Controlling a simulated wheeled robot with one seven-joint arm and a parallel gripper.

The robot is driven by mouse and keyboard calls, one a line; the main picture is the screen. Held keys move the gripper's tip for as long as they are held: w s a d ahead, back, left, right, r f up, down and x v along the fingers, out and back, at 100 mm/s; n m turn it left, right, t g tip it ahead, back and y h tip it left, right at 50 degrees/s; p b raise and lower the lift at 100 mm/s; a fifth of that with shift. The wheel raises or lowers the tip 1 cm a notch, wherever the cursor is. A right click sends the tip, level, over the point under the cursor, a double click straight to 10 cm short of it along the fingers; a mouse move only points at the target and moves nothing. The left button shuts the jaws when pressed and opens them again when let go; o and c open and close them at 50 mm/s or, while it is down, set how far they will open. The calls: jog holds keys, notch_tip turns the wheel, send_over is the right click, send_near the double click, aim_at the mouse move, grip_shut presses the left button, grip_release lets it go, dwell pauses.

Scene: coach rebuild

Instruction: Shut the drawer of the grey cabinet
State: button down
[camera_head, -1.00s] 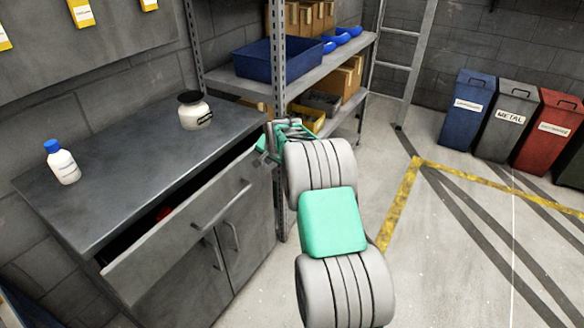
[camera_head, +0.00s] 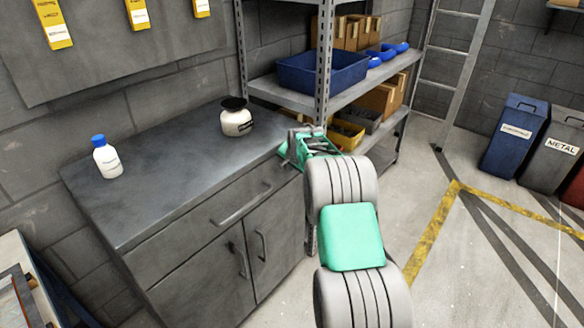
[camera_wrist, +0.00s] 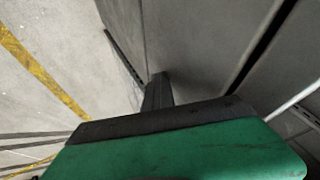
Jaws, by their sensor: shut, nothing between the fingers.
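The grey cabinet (camera_head: 180,277) stands against the wall at the left in the head view. Its drawer (camera_head: 213,208), with a bar handle (camera_head: 240,204), looks flush with the cabinet front, and no opening shows above it. My gripper (camera_head: 287,156) is at the right end of the drawer front, close to the worktop's corner; the head view does not show clearly whether it touches. In the wrist view, my shut, empty fingers (camera_wrist: 158,92) point along grey panels, with a narrow dark gap to their right.
A white bottle with a blue cap (camera_head: 106,158) and a white jar with a dark lid (camera_head: 236,118) stand on the worktop (camera_head: 165,165). A metal shelf (camera_head: 290,92) stands just behind my gripper. Open floor (camera_head: 480,235) lies to the right.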

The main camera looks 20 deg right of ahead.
jog(key=s+r, duration=0.8)
jog(key=s, duration=0.2)
jog(key=s+a+r+n+g+y+p, duration=0.15)
jog(key=s+a+r+n+p, duration=0.35)
jog(key=s+a+r, duration=0.55)
jog(key=s+a+f+n+g+p, duration=0.1)
jog(key=s+a, duration=0.4)
jog(key=s, duration=0.5)
jog(key=s+a+n+g+p, duration=0.1)
jog(key=s+a+n+p, duration=0.2)
jog(key=s, duration=0.8)
jog(key=shift+s+a+f+n, duration=0.3)
jog(key=shift+a+n, duration=0.55)
jog(key=shift+n, duration=0.35)
jog(key=shift+g, duration=0.25)
